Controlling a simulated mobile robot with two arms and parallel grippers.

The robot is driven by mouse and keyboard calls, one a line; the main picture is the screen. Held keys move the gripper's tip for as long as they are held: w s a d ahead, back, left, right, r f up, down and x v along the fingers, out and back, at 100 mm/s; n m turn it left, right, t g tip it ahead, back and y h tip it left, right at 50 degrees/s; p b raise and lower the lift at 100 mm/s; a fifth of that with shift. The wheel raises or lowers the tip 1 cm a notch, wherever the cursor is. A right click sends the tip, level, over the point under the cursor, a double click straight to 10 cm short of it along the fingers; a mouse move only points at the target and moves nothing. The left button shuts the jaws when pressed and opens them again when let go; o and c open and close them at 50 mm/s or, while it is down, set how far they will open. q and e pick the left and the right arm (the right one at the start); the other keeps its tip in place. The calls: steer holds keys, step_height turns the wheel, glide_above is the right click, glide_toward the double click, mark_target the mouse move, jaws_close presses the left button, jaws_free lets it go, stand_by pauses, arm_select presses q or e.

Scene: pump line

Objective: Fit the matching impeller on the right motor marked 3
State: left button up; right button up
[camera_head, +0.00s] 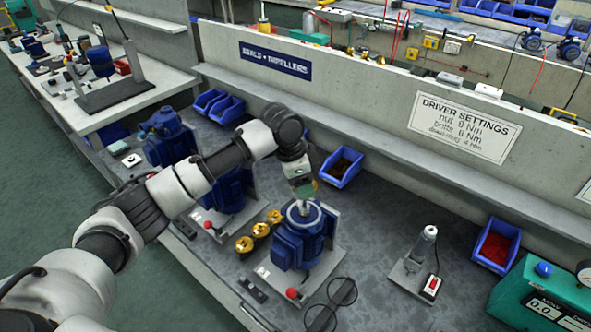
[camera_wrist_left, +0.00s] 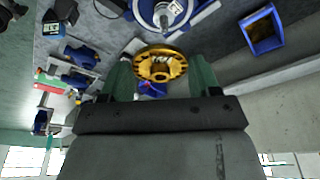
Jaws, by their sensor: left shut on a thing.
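My left gripper (camera_head: 303,190) is above the blue right motor (camera_head: 298,250). In the left wrist view its green fingers (camera_wrist_left: 160,72) are shut on a gold impeller (camera_wrist_left: 160,62), which is hard to make out in the head view. The motor's round open face and shaft show beyond the impeller in the left wrist view (camera_wrist_left: 163,14), apart from it in the picture; the gap in depth cannot be told. Several gold impellers (camera_head: 261,230) stand on the bench left of the motor. I cannot read a 3 on the motor. My right gripper is not in view.
Another blue motor (camera_head: 228,188) stands to the left. A blue bin (camera_head: 342,167) lies behind the right motor, and a bin with red parts (camera_head: 496,246) is farther right. A driver in a stand (camera_head: 422,258) and black rings (camera_head: 341,291) lie to the right.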

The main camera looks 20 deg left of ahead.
mark_target(304, 207)
arm_select(q)
steer(key=shift+w+m, duration=0.3)
steer(key=shift+w+a+f, duration=0.1)
steer(key=shift+a+f, duration=0.05)
steer(key=shift+f, duration=0.25)
step_height(304, 207, down, 5)
steer(key=b, duration=0.5)
steer(key=shift+f, duration=0.6)
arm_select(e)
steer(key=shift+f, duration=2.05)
arm_select(q)
steer(key=shift+p, duration=0.7)
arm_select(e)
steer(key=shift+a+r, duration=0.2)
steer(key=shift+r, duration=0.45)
arm_select(q)
steer(key=shift+p, duration=0.35)
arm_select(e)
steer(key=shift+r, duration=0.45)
arm_select(q)
steer(key=shift+f, duration=0.35)
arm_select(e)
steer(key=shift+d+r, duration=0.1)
